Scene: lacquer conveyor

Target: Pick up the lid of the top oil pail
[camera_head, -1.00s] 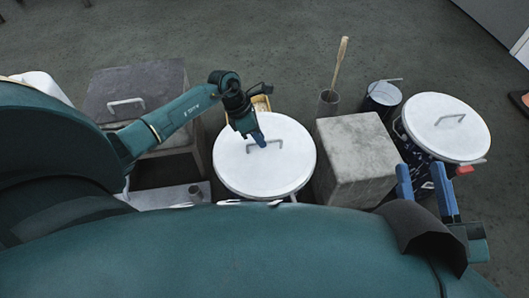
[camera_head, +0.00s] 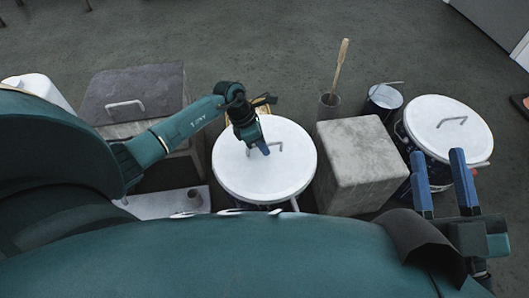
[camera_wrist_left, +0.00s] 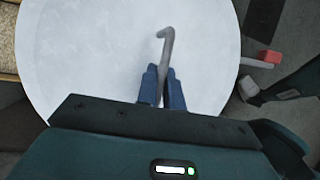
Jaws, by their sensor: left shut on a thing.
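A round white lid (camera_head: 240,180) covers a pail in the middle of the head view. Its grey bar handle (camera_head: 280,147) also shows in the left wrist view (camera_wrist_left: 167,50). My left gripper (camera_head: 265,150) is over the lid, its blue fingers (camera_wrist_left: 163,88) shut on the handle. The pail under the lid is mostly hidden, and I cannot tell whether the lid rests on it. A second white lid (camera_head: 440,112) with a grey handle covers a dark pail at the right. My right gripper (camera_head: 436,158) is open and empty, in front of that second pail.
A concrete block (camera_head: 358,150) stands between the two lidded pails. Behind it are a dark cup (camera_head: 329,107) with a wooden stick and a small dark can (camera_head: 384,97). A dark-topped box (camera_head: 130,88) stands at the left. The floor behind is clear.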

